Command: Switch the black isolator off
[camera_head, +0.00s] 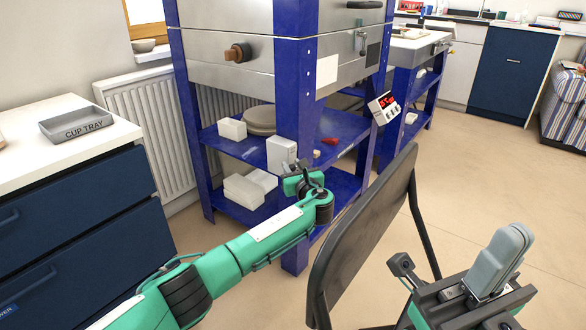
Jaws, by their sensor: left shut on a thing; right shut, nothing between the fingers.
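A pale grey isolator box (281,154) is fixed to the blue front leg of the kiln stand. Its black switch part is hidden behind my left gripper or too small to make out, so I cannot tell its position. My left gripper (298,168) is at the box's lower right corner, with the arm reaching in from the lower left. It is shut on a small part there, apparently the isolator's switch. My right gripper (505,245) is at the lower right, far from the isolator, shut and empty with its grey fingers pointing up.
The steel kiln (225,75) sits on the blue stand, with a red-lit controller (384,107) at its right. Open floor (480,150) lies to the right.

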